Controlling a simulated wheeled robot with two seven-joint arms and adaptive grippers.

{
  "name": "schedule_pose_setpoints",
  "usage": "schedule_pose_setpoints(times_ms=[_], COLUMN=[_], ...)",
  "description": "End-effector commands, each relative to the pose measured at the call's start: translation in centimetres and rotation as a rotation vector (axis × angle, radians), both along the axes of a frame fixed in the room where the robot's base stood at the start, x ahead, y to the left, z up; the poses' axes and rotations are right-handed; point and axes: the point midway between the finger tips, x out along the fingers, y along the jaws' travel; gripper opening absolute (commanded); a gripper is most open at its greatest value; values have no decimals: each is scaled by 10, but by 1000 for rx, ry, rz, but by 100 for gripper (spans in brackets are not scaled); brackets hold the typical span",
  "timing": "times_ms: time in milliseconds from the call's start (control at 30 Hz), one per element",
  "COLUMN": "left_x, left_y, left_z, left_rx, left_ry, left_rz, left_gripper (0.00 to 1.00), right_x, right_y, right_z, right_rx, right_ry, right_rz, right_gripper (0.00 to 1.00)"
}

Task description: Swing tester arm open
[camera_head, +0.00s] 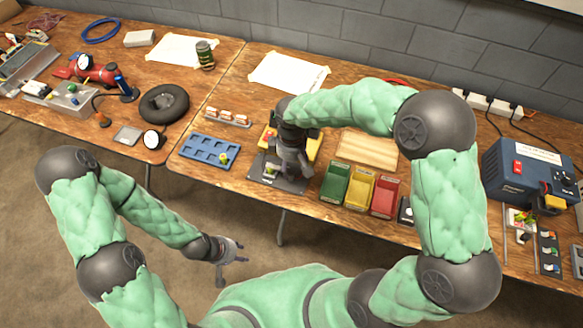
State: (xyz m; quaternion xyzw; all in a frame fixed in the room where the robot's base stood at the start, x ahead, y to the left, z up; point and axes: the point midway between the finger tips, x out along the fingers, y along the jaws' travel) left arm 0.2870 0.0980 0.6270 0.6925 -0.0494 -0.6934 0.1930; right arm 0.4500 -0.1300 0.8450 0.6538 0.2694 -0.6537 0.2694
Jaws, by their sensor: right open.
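A small device stands near the front edge of the middle table. It has a dark base plate (262,181) and yellow parts (316,146) behind my gripper; it may be the tester. My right gripper (294,172) points down over this device, open, with its fingers close above or beside it. The gripper hides much of the device, so I cannot make out the tester arm or tell whether the fingers touch it. My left gripper (232,268) hangs empty over the floor in front of the table, its fingers apart.
On the right stand green (335,182), yellow (359,189) and red bins (384,196), with a wooden board (367,149) behind. A blue power unit (525,170) stands far right. White sheets (287,73) lie behind.

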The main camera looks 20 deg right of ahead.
Motion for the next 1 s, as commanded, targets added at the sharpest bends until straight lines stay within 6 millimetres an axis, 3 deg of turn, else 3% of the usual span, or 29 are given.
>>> schedule_pose_setpoints(times_ms=[133, 467, 667, 1000], left_x=[0, 0, 0, 0], left_y=[0, 0, 0, 0], left_z=[-5, -5, -5, -4], left_rx=[0, 0, 0, 0], left_ry=[0, 0, 0, 0], left_rz=[0, 0, 0, 0], left_gripper=[40, 40, 40, 40], right_x=[0, 0, 0, 1], right_y=[0, 0, 0, 8], right_z=[-12, -14, -14, -14], right_rx=[0, 1, 1, -1], right_ry=[1, 1, 1, 4], right_rz=[0, -1, 0, -2], right_gripper=[56, 56, 3, 0])
